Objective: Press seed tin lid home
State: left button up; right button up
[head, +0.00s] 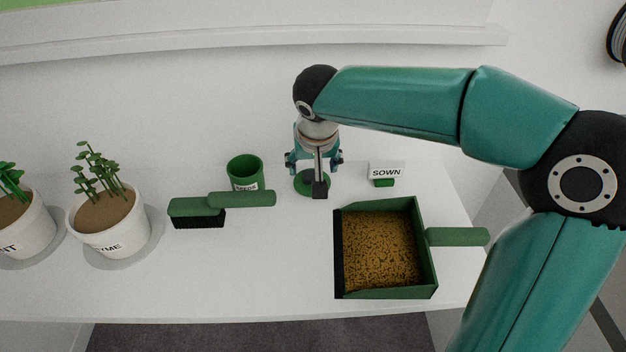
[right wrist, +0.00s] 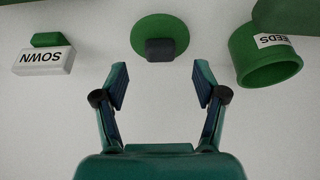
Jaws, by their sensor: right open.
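The seed tin (head: 245,172) is a green open cylinder with a white SEEDS label, upright on the white table. It also shows at the right of the right wrist view (right wrist: 268,66). Its lid, a flat green disc (head: 302,186), lies on the table to the right of the tin, apart from it. In the right wrist view the lid (right wrist: 148,25) has a dark block-shaped knob (right wrist: 160,50). My right gripper (head: 314,161) points down over the lid, open and empty; its fingers (right wrist: 160,75) are apart from the knob. My left gripper is out of view.
A green brush (head: 222,205) lies in front of the tin. A dustpan (head: 427,268) full of brown grains sits front right, with a SOWN sign (head: 385,171) behind it. Potted plants (head: 103,226) stand at left. The front middle of the table is clear.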

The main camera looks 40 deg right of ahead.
aim_at(312, 174)
jog(key=x, duration=0.5)
jog(key=shift+w+d+p, duration=0.1)
jog(key=shift+w+p, duration=0.15)
jog(key=shift+p, duration=0.15)
jog(key=shift+s, duration=0.1)
jog(key=c, duration=1.1)
notch_tip(312, 174, up, 10)
jog(key=shift+r, duration=0.1)
jog(key=o, duration=0.4)
jog(key=c, duration=0.4)
jog(key=shift+o, duration=0.2)
